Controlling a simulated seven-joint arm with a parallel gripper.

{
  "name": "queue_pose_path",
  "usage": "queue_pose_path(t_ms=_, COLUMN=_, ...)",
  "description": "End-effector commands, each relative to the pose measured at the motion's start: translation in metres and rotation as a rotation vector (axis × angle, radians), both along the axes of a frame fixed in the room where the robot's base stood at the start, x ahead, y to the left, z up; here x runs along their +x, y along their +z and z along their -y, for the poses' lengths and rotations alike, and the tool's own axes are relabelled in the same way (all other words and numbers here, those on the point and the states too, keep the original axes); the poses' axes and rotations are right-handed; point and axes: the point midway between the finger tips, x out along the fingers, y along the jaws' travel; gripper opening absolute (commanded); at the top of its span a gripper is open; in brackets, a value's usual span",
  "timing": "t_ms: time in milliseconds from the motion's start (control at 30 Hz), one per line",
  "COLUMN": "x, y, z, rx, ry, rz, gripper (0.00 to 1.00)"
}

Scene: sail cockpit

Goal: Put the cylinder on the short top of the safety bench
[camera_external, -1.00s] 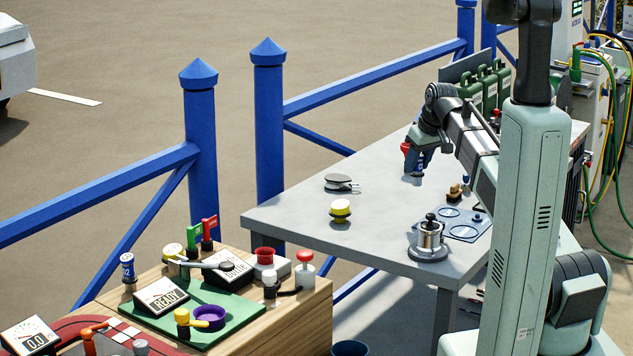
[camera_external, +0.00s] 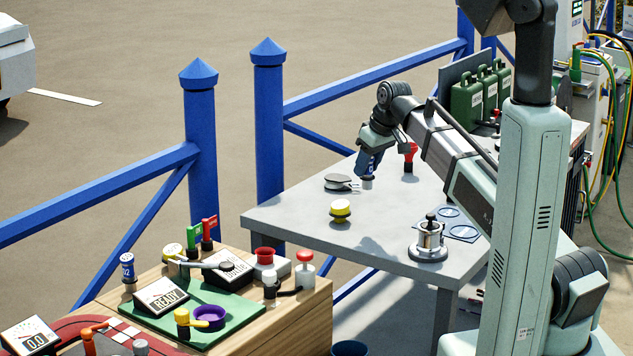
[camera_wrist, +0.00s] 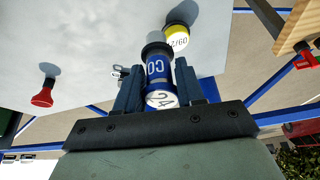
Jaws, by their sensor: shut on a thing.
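A small blue cylinder with a white-marked label (camera_wrist: 157,66) is between the two fingers of my gripper (camera_wrist: 160,90) in the wrist view. In the external view, my gripper (camera_external: 370,165) is shut on it over the grey table (camera_external: 300,222), and only its pale lower end (camera_external: 367,184) shows clearly. I cannot tell whether that end touches the tabletop. The wooden-topped bench (camera_external: 290,325) stands at the lower left, nearer the camera. Which surface is the short top is not clear. Another blue cylinder (camera_external: 128,267) stands on the wooden bench's left part.
A yellow-topped can (camera_external: 340,210), a dark disc (camera_external: 338,182), a red-topped item (camera_external: 410,158) and a metal pot (camera_external: 429,238) stand on the grey table. The wooden bench holds a green mat (camera_external: 240,322) with displays and a purple ring. Blue railing (camera_external: 268,150) runs behind.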

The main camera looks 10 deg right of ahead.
Motion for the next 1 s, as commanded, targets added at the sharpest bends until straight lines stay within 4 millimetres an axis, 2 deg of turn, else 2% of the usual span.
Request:
queue_pose_path(t_ms=33, x=-0.005, y=-0.001, z=-0.017, rx=0.000, ry=0.026, rz=0.000, gripper=0.04)
queue_pose_path(t_ms=100, x=-0.012, y=-0.002, z=-0.039, rx=0.000, ry=0.059, rz=0.000, gripper=0.04)
queue_pose_path(t_ms=567, x=-0.068, y=-0.006, z=-0.176, rx=0.000, ry=0.272, rz=0.000, gripper=0.04)
queue_pose_path(t_ms=1000, x=-0.140, y=-0.008, z=-0.307, rx=0.000, ry=0.475, rz=0.000, gripper=0.04)
